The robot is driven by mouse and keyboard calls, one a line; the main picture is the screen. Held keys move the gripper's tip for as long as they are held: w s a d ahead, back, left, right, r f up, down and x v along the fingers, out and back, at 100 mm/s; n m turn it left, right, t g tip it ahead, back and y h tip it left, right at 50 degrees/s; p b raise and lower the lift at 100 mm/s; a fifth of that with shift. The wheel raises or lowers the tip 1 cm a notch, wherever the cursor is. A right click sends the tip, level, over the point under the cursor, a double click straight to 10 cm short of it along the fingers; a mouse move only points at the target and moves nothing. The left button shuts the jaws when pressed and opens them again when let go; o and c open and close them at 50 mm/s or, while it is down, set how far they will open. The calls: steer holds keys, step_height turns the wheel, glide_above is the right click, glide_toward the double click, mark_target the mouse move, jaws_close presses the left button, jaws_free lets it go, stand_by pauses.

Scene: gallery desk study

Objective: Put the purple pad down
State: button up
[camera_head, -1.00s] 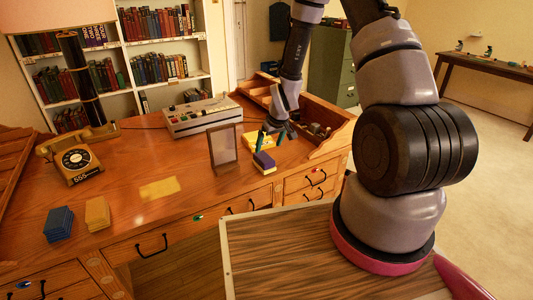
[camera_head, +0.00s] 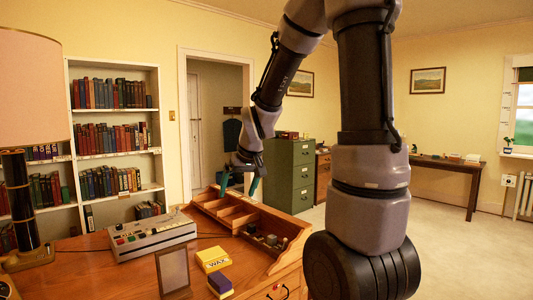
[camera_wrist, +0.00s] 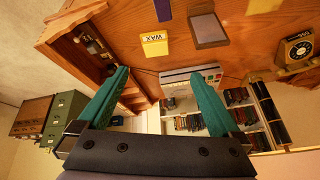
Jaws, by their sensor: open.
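The purple pad (camera_head: 220,283) lies on the wooden desk beside the yellow WAX box (camera_head: 212,260). A pale yellow layer shows under its purple top. It also shows at the top edge of the wrist view (camera_wrist: 163,10), partly cut off. My gripper (camera_head: 238,188) is raised above the back of the desk, clear of the pad. Its two teal fingers are spread wide with nothing between them, as the wrist view also shows (camera_wrist: 160,74).
A framed stand (camera_head: 173,270) stands left of the pad. A push-button machine (camera_head: 150,237) sits behind it. A wooden organizer (camera_head: 245,222) lines the desk's back right. A lamp (camera_head: 25,200) stands at left. Green cabinets (camera_head: 290,175) stand beyond the desk.

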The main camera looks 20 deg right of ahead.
steer(key=s+r+m, duration=0.2)
steer(key=s+r, duration=0.5)
steer(key=s, duration=0.2)
steer(key=s+d+r+m+t, duration=0.1)
steer(key=s+r+m, duration=0.1)
steer(key=s+r, duration=0.4)
steer(key=s, duration=0.3)
steer(key=shift+s+r+y, duration=0.35)
steer(key=shift+y, duration=0.05)
steer(key=shift+d+t, duration=0.1)
steer(key=shift+t, duration=0.2)
